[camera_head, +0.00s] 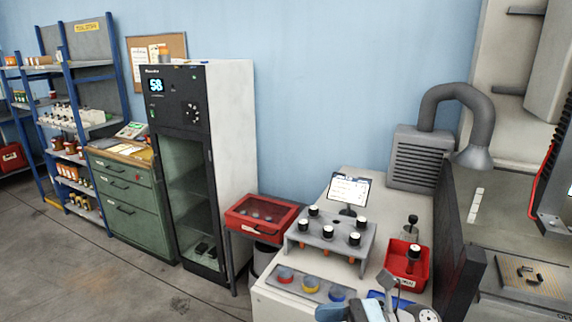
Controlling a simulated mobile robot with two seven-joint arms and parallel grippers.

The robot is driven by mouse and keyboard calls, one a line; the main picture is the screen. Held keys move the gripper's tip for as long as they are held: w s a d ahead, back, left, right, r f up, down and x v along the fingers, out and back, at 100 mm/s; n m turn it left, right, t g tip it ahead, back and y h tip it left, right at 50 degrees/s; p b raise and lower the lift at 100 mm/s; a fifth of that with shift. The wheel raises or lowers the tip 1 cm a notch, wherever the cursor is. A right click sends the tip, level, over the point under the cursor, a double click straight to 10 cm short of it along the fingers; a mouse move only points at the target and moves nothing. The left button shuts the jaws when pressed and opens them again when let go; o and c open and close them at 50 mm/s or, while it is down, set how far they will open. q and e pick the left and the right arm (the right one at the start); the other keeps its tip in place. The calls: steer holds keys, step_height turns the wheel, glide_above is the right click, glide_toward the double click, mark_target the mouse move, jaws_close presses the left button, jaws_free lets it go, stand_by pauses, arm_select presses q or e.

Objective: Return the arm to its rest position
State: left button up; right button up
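Grey and blue parts of one of my arms show at the bottom edge, right of centre, in the head view. No held object can be made out. My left gripper is not in view. A grey rack (318,245) holding several black electrodes with white tops stands on the white bench (275,303) beyond the arm.
A red bin (425,266) holding a black, white-topped piece stands right of the rack. A blue tray (375,295) is partly hidden behind the gripper. A plate with red, yellow and blue round spots (311,284) lies at the front. A dark panel (447,215) rises on the right.

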steer(key=s+d+f+n+t+h, duration=0.1)
steer(key=d+f+n+t+h, duration=0.35)
steer(key=n, duration=0.65)
steer(key=d+f+n+t+h, duration=0.1)
steer(key=f+n+t+h, duration=0.2)
steer(key=f+n+t, duration=0.6)
steer(key=s+d+f+n+t+h, duration=0.1)
steer(key=d+f+n+t+h, duration=0.25)
steer(key=n, duration=0.95)
steer(key=s+d+f+m+g+h, duration=0.3)
steer(key=s+f+m+g+h, duration=0.1)
steer(key=s+f+m, duration=0.7)
steer(key=shift+s+f+m+g+h, duration=0.3)
steer(key=shift+f+m+g+h, duration=0.1)
steer(key=shift+m, duration=0.2)
steer(key=shift+d, duration=0.1)
